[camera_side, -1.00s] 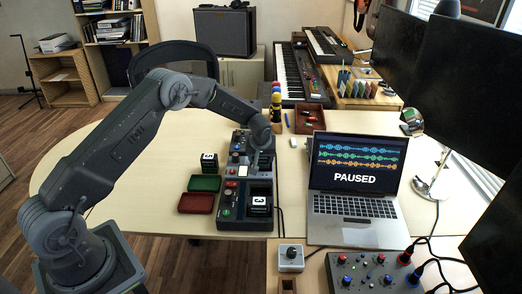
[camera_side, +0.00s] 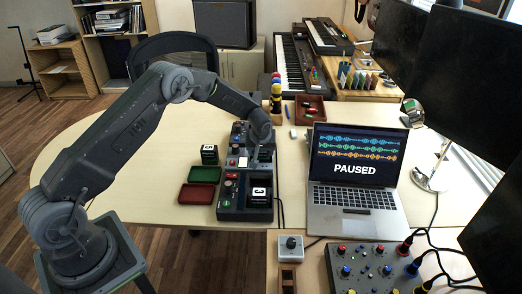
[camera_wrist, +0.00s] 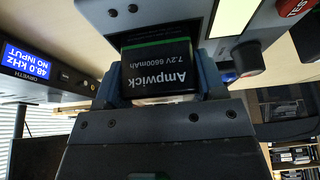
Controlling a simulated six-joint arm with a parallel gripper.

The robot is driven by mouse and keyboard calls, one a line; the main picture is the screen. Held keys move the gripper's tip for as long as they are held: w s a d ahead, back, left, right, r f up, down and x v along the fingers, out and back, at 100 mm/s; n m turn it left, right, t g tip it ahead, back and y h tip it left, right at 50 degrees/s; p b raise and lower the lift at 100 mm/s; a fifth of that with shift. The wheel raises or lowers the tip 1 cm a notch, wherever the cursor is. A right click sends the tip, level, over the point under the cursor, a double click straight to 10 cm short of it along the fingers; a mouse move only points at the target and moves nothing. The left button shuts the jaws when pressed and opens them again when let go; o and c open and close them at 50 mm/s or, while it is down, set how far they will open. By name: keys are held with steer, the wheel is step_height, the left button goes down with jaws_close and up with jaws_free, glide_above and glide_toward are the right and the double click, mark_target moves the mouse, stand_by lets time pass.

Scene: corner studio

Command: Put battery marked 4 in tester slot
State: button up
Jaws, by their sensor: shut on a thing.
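My gripper (camera_wrist: 160,85) is shut on a black battery (camera_wrist: 160,72) with a green band, printed "Ampwick 7.2V 6600mAh"; no number on it shows. Its far end is at a dark panel with screws; I cannot tell whether it is inside a slot. In the side view my gripper (camera_side: 263,148) is over the back part of a dark device (camera_side: 231,204) and hides most of the battery. Another battery (camera_side: 260,193), marked 3, sits in that device's front bay. One more black battery (camera_side: 209,155) stands on the table to the left, its number unclear.
A green tray (camera_side: 205,174) and a red tray (camera_side: 196,194) lie left of the device. A laptop (camera_side: 356,165) reading "PAUSED" is close on the right. A black knob (camera_wrist: 247,58) and a red button (camera_wrist: 292,7) are near my gripper. The table's left part is clear.

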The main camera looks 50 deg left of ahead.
steer(key=shift+f, duration=0.35)
stand_by(0.6)
steer(key=shift+r, duration=0.35)
steer(key=shift+r, duration=0.45)
steer(key=shift+f, duration=0.5)
stand_by(1.4)
steer(key=shift+r, duration=0.45)
steer(key=shift+f, duration=0.75)
stand_by(0.8)
steer(key=o, duration=0.8)
